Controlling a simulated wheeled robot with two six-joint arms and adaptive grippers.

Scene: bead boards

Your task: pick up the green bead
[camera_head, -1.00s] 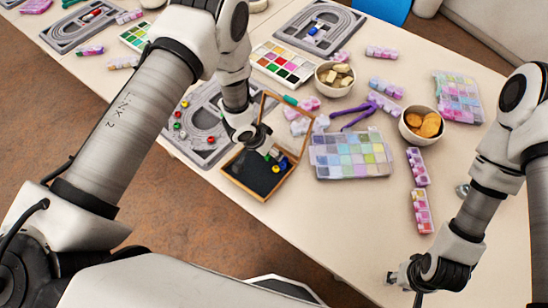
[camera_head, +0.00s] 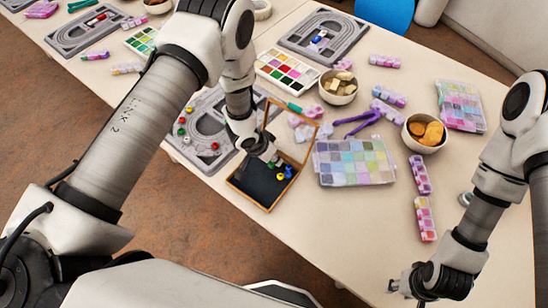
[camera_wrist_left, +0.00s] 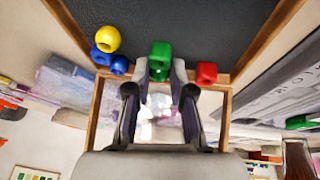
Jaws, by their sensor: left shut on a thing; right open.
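The green bead (camera_wrist_left: 160,50) is between the fingertips of my left gripper (camera_wrist_left: 162,66) in the left wrist view. My left gripper (camera_head: 260,150) is shut on it, at the open wooden box (camera_head: 240,190) with a dark lining. More green shows just below the bead; I cannot tell whether it is a second bead. A yellow bead (camera_wrist_left: 107,39) and blue beads (camera_wrist_left: 119,65) are to its left, and a red bead (camera_wrist_left: 207,72) to its right. My right gripper (camera_head: 404,288) is open and empty near the table's front edge.
A grey bead board (camera_head: 205,150) with loose beads lies left of the box. A clear case of pastel compartments (camera_head: 355,162) lies to its right, with purple pliers (camera_head: 358,120) behind. Two bowls (camera_head: 425,133) (camera_head: 338,87) stand beyond. The table front is clear.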

